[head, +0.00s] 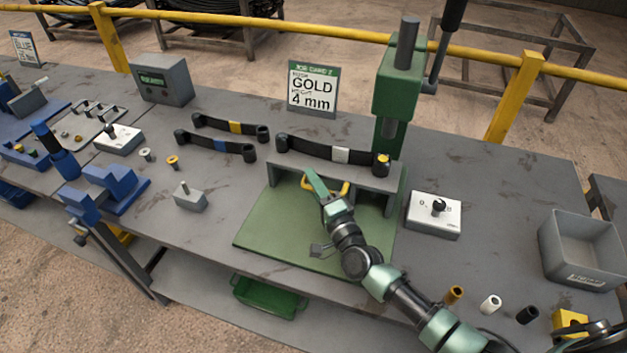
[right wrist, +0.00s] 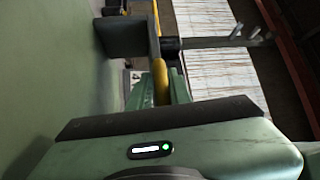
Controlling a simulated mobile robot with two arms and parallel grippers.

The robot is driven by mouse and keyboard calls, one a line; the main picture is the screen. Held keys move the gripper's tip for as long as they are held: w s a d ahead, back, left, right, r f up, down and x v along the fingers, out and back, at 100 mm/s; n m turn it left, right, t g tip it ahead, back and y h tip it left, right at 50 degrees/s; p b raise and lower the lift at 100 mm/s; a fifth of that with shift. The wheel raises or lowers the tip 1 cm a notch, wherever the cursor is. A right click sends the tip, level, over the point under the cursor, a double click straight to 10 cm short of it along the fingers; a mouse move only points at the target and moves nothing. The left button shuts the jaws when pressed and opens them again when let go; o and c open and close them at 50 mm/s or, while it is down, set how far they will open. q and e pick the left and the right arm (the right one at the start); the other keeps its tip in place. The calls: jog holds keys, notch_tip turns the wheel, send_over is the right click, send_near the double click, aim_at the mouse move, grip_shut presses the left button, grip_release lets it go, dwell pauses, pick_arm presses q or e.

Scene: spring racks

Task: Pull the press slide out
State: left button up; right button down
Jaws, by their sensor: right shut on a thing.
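The press has a green head (head: 397,92) on a column, a grey bridge (head: 375,178) and a green base plate (head: 285,235). The yellow handle (head: 345,188) of the press slide shows low under the bridge. My right gripper (head: 317,187) is shut on this handle, reaching over the base plate. In the right wrist view the yellow handle (right wrist: 160,80) lies between the fingers. The slide's body is mostly hidden by the bridge and my gripper. My left gripper is not in view.
A white switch box (head: 433,215) and a grey bin (head: 583,250) stand to the right. Small sleeves (head: 490,304) lie near the front edge. A grey block (head: 190,198) stands left of the plate.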

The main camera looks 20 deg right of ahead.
jog(key=shift+r, duration=0.55)
jog(key=s+a+p, duration=0.3)
jog(key=s+a, duration=0.6)
jog(key=s, duration=0.5)
jog(key=shift+a+f, duration=0.15)
jog(key=shift+a, duration=0.2)
jog(key=c, duration=1.5)
grip_release()
jog(key=shift+s, duration=0.1)
jog(key=shift+o, duration=0.2)
jog(key=shift+s+a, duration=0.1)
jog(key=shift+s, duration=0.15)
jog(key=shift+w+f, duration=0.1)
jog(key=shift+f, duration=0.1)
